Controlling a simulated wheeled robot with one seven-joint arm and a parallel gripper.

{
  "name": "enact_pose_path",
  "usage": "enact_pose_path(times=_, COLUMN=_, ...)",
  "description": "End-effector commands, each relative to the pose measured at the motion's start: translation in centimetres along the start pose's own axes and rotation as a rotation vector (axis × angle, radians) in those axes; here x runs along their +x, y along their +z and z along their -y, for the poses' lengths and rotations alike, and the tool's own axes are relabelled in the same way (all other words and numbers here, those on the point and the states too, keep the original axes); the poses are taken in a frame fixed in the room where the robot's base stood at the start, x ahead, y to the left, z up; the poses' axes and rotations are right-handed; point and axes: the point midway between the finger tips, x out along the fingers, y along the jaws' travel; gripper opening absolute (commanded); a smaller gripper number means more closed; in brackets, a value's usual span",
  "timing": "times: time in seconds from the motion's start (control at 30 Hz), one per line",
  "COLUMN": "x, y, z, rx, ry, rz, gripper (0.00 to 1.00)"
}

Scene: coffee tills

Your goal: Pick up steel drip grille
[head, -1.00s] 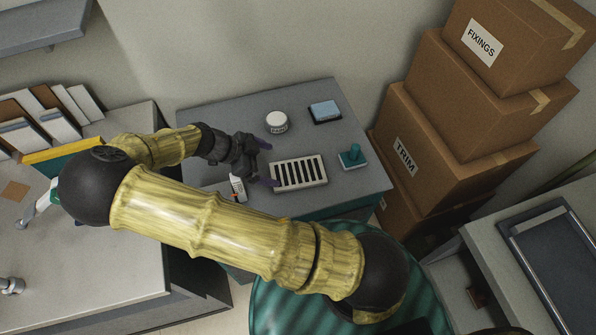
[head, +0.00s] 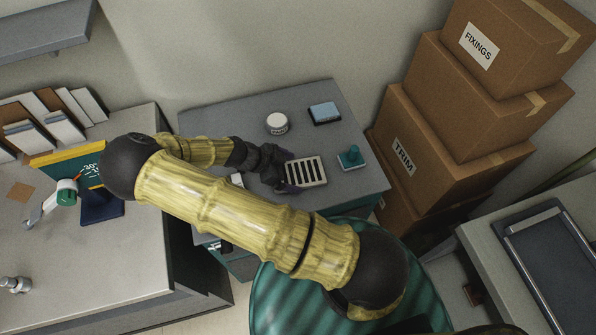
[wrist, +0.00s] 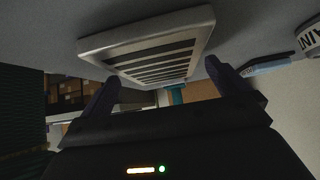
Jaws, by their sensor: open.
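The steel drip grille (head: 306,171) is a pale slotted plate with dark slots, lying on the grey table. My gripper (head: 287,171) is at its left end, with the jaws open. In the wrist view the grille (wrist: 205,22) lies just ahead of my gripper (wrist: 160,80), with one dark purple finger toward each side of it. The fingers look spread about as wide as the grille's near end. I cannot tell whether they touch it. My arm hides part of the table to the left of the grille.
A white tub (head: 277,123) and a blue block on a dark base (head: 324,113) stand behind the grille. A teal stamp-like item (head: 352,157) sits close to its right. A small white bottle (head: 237,180) is partly hidden by my arm. Stacked boxes (head: 440,135) stand right of the table.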

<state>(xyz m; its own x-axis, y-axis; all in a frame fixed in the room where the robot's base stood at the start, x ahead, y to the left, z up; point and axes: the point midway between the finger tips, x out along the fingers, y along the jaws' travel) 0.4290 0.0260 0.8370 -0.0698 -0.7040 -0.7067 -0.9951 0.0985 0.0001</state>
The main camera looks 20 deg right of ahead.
Motion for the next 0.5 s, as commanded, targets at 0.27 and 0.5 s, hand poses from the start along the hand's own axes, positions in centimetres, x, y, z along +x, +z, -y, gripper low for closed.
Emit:
enact_pose_path(times=0.27, x=0.99, y=0.06, z=-0.04, rx=-0.001, ry=-0.001, rz=0.001, gripper=1.0)
enact_pose_path(times=0.5, x=0.96, y=0.05, z=-0.04, rx=-0.001, ry=-0.001, rz=0.0, gripper=1.0)
